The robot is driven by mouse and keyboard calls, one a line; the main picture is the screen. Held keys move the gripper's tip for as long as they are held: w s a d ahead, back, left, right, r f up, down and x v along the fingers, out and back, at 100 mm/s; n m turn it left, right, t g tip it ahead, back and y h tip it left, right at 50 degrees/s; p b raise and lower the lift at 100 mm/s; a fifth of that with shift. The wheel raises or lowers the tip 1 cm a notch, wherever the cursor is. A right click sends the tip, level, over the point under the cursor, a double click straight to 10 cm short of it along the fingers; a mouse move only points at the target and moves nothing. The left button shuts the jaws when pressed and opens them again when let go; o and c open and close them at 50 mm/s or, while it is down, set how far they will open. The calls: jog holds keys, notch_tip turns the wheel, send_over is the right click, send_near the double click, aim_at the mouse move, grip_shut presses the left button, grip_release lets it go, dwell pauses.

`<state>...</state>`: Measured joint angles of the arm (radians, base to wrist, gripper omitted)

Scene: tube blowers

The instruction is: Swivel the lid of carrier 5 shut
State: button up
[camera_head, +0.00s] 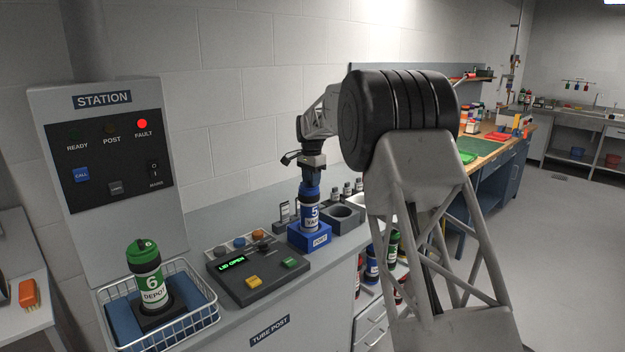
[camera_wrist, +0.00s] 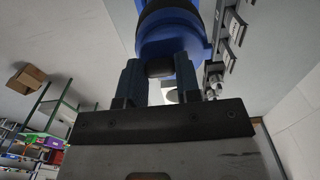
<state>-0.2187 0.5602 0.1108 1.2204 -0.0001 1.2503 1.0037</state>
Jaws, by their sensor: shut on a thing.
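Carrier 5 (camera_head: 310,212) is a dark tube with a blue lid and a white label marked 5. It stands upright in a blue block (camera_head: 308,237) on the counter. My gripper (camera_head: 312,172) comes down from above onto the top of the carrier. In the wrist view my gripper (camera_wrist: 159,72) has its two fingers closed on a dark knob at the blue lid (camera_wrist: 172,42). The small display on the console (camera_head: 247,274) reads "LID OPEN". How far the lid is turned cannot be told, as the gripper covers its top.
Carrier 6 (camera_head: 149,278), green-lidded, stands in a wire basket (camera_head: 187,321) at front left. The station panel (camera_head: 107,150) shows a red FAULT light. Grey cup holders (camera_head: 346,214) stand right of the blue block. Other carriers (camera_head: 372,262) sit lower right, partly behind my arm.

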dwell(0.4)
jog(key=o, duration=0.9)
jog(key=shift+r, duration=0.1)
jog(key=shift+r, duration=3.8)
jog(key=shift+s, duration=0.1)
